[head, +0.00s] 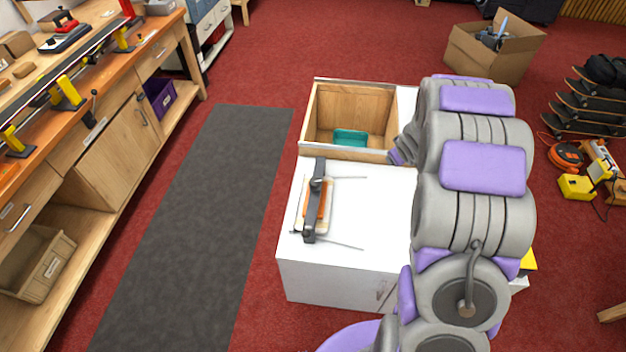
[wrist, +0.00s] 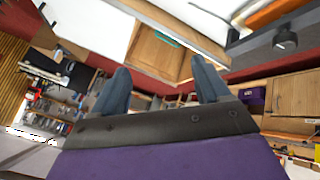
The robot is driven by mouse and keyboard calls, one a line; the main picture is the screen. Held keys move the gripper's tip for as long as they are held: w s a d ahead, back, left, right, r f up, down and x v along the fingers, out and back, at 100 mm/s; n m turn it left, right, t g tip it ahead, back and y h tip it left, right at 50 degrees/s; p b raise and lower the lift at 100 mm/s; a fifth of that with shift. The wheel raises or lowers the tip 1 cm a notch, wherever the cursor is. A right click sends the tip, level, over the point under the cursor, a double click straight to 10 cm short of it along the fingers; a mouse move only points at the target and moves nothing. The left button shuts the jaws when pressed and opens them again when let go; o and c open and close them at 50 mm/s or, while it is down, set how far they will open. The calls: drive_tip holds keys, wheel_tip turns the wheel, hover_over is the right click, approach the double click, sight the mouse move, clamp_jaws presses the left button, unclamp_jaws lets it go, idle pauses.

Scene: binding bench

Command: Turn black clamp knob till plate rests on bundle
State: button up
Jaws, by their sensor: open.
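The clamp stands on the white cabinet top (head: 375,215) in the head view. Its dark grey plate (head: 310,222) lies lengthwise across an orange and white bundle (head: 325,200). The black clamp knob (head: 316,184) sits on the plate's middle. In the wrist view the knob (wrist: 285,39) is at the upper right, beside part of the orange bundle (wrist: 272,12). My gripper (wrist: 160,67) is open and empty, with its two blue-grey fingers apart and left of the knob. It is not touching the knob. Whether the plate touches the bundle I cannot tell.
An open wooden compartment (head: 388,155) with a teal item (head: 351,138) adjoins the cabinet top at the back. Thin rods lie by the clamp. A long workbench (head: 110,75) stands left, past a dark floor mat (head: 205,220). A cardboard box (head: 470,60) is at the back right.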

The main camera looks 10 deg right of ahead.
drive_tip(key=w+f+n+t+y, duration=0.1)
drive_tip(key=w+f+y, duration=0.15)
drive_tip(key=f, duration=0.35)
drive_tip(key=n+t+y, duration=0.3)
drive_tip(key=t+y, duration=0.2)
drive_tip(key=y, duration=0.7)
approach(311, 179)
drive_tip(key=x, duration=0.3)
drive_tip(key=b+x, duration=0.1)
drive_tip(key=x, duration=0.1)
drive_tip(key=f+b+x, duration=0.1)
drive_tip(key=x, duration=0.2)
drive_tip(key=shift+w+a, duration=0.2)
drive_tip(key=shift+w, duration=0.05)
drive_tip(key=shift+w+a, duration=0.15)
drive_tip(key=shift+w, duration=0.4)
drive_tip(key=shift+a, duration=0.15)
